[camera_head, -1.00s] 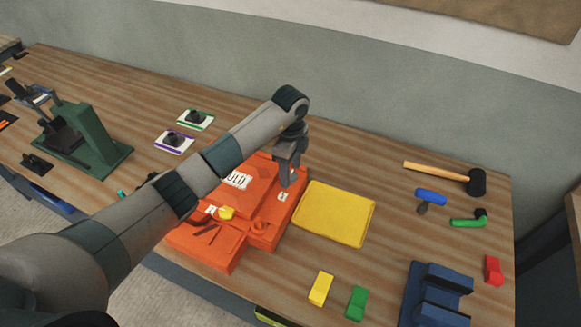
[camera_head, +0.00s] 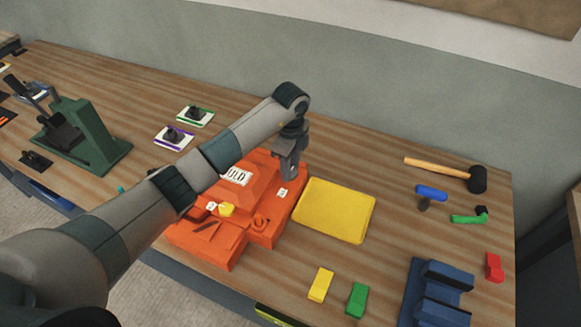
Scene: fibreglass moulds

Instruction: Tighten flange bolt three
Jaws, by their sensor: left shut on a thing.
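The orange mould (camera_head: 205,240) lies on the bench, with a raised block, a lettered white label and small white number tags on its flange. A yellow piece (camera_head: 226,210) and an orange knob (camera_head: 260,223) show on its near side. My left gripper (camera_head: 290,176) points down at the mould's far right corner, just behind a small white tag (camera_head: 282,192) too small to read surely. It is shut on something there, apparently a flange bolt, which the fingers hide. My left forearm covers part of the mould's left side. My right gripper is out of view.
A yellow pad (camera_head: 335,210) lies right of the mould. A mallet (camera_head: 476,179), a blue-headed tool (camera_head: 431,193) and a green piece (camera_head: 468,218) lie farther right. Yellow (camera_head: 320,285) and green (camera_head: 357,300) blocks and a blue stand (camera_head: 438,290) are in front. A green fixture (camera_head: 92,140) stands left.

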